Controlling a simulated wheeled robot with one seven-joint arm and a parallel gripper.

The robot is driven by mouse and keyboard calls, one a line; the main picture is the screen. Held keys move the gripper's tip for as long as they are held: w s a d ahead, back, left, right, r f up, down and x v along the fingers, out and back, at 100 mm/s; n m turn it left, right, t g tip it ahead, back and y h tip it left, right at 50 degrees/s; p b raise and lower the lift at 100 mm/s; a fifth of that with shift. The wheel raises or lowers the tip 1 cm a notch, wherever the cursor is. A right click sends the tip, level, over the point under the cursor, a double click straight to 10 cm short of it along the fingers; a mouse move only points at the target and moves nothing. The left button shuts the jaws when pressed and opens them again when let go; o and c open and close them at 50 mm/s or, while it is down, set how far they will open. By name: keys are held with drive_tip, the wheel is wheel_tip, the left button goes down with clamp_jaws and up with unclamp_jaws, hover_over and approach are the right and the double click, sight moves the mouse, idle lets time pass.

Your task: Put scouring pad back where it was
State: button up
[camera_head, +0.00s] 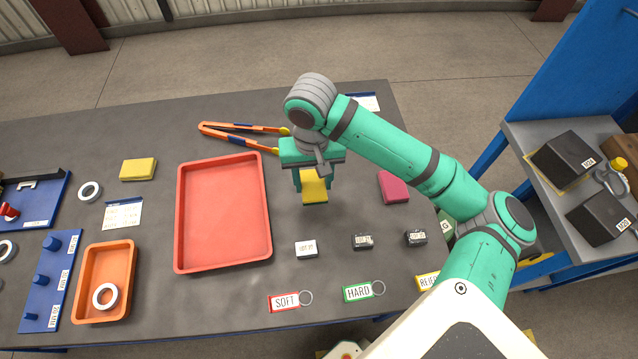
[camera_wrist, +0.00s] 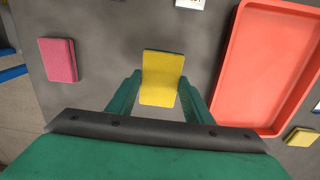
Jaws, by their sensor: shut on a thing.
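My gripper (camera_head: 312,178) is shut on a yellow scouring pad (camera_head: 314,191), over the dark table (camera_head: 345,230) just right of the red tray. In the wrist view the pad (camera_wrist: 162,78) sits between my two green fingers, its broad face toward the camera. Its upper part is hidden by my gripper in the head view. I cannot tell whether it touches the table. A second yellow block (camera_head: 138,169) lies left of the red tray, and a magenta pad (camera_head: 393,187) lies to the right of my gripper.
The red tray (camera_head: 180,225) is empty. Orange tongs (camera_head: 225,136) lie behind it. Small labelled blocks (camera_head: 306,249) and the SOFT (camera_head: 285,301), HARD (camera_head: 358,291) and third tags line the front. An orange tray (camera_head: 88,262) holds a white ring. Bare table lies between my gripper and the magenta pad.

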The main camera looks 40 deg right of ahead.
sight(318, 180)
drive_tip(key=d+f, duration=0.1)
drive_tip(key=w+d+f, duration=0.1)
drive_tip(key=f, duration=0.1)
drive_tip(key=shift+d, duration=0.15)
drive_tip(key=f, duration=0.3)
drive_tip(key=shift+w+d, duration=0.2)
drive_tip(key=shift+d, duration=0.1)
drive_tip(key=shift+f, duration=0.45)
drive_tip(key=shift+f, duration=0.15)
drive_tip(key=o, duration=1)
